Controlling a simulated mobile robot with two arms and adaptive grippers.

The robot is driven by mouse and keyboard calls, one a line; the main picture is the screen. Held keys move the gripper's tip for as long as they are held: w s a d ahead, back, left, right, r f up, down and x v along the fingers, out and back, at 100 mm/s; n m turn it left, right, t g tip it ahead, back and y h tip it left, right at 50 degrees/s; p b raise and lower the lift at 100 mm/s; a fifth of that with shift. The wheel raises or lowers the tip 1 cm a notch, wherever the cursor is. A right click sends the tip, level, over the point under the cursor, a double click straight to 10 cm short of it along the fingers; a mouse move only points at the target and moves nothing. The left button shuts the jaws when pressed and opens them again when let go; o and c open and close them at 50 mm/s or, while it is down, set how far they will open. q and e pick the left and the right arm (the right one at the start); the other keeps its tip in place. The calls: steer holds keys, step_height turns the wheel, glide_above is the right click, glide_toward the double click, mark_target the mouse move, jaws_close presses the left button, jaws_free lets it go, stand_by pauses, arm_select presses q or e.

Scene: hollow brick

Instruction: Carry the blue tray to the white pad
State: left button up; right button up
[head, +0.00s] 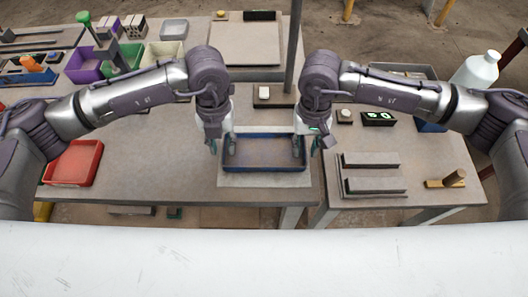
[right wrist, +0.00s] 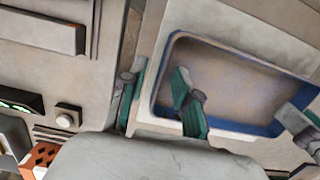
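The blue tray (head: 264,167) is empty and lies flat on a pale pad (head: 266,181) near the table's front edge. It also shows in the right wrist view (right wrist: 235,127). My left gripper (head: 221,146) is at the tray's left wall, with one finger outside and one inside. My right gripper (head: 306,147) straddles the right wall in the same way. In the right wrist view its teal fingers (right wrist: 157,92) stand apart with the wall between them and gaps visible. Part of my left gripper shows inside the tray's far end there.
A red tray (head: 73,163) is at the left front. A larger pale board (head: 245,42) lies at the back, beside an upright post (head: 294,45).

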steer(key=shift+r, duration=0.1)
arm_select(q)
step_height(320, 180, up, 11)
steer(key=w, duration=0.1)
steer(key=shift+w, duration=0.15)
arm_select(e)
step_height(320, 180, up, 12)
steer(key=w, duration=0.1)
steer(key=shift+w, duration=0.2)
stand_by(0.3)
